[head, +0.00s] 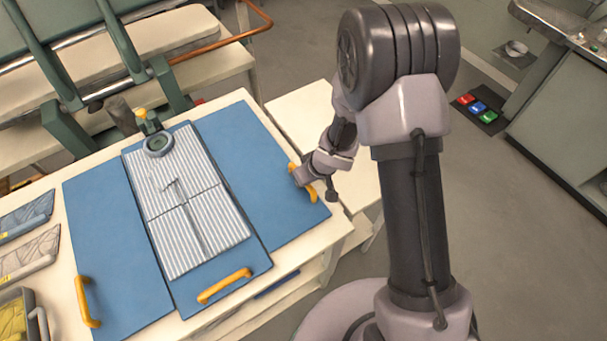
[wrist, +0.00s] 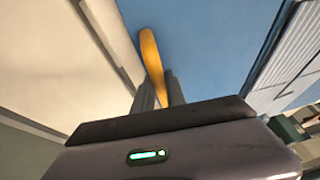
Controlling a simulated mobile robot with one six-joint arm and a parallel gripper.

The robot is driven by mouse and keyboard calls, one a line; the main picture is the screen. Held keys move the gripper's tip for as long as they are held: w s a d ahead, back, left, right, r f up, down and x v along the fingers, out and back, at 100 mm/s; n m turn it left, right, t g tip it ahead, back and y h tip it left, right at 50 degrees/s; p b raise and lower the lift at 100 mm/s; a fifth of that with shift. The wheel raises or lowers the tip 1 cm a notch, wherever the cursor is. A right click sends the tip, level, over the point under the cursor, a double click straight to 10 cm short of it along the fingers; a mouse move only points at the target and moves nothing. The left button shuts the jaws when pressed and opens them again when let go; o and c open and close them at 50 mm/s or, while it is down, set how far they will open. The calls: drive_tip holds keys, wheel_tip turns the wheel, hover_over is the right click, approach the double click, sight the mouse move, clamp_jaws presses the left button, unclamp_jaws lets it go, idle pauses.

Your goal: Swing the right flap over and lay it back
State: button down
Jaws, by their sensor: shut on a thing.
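The folding board lies on the white table with its blue right flap (head: 250,170) flat, its blue left flap (head: 115,245) flat, and a striped folded garment (head: 185,200) on the middle panel. The right flap has a yellow handle (head: 311,192) at its outer edge. My gripper (head: 302,180) is at this handle, mostly hidden by my wrist in the head view. In the wrist view my gripper (wrist: 160,90) has its two dark fingers shut around the yellow handle (wrist: 151,55), with the blue flap (wrist: 210,40) beside it.
The left flap has a yellow handle (head: 86,302), and the front panel has another (head: 224,285). A round dark green clamp (head: 158,144) stands at the board's back end. Grey packets (head: 28,250) lie at the table's left. Bare table (head: 300,258) borders the right flap.

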drive_tip(key=shift+f, duration=0.45)
drive_tip(key=c, duration=1.4)
unclamp_jaws()
drive_tip(key=shift+o, duration=0.2)
drive_tip(key=shift+r, duration=0.15)
drive_tip(key=p+v, duration=1)
drive_tip(key=v, duration=0.7)
drive_tip(key=shift+d+r, duration=0.1)
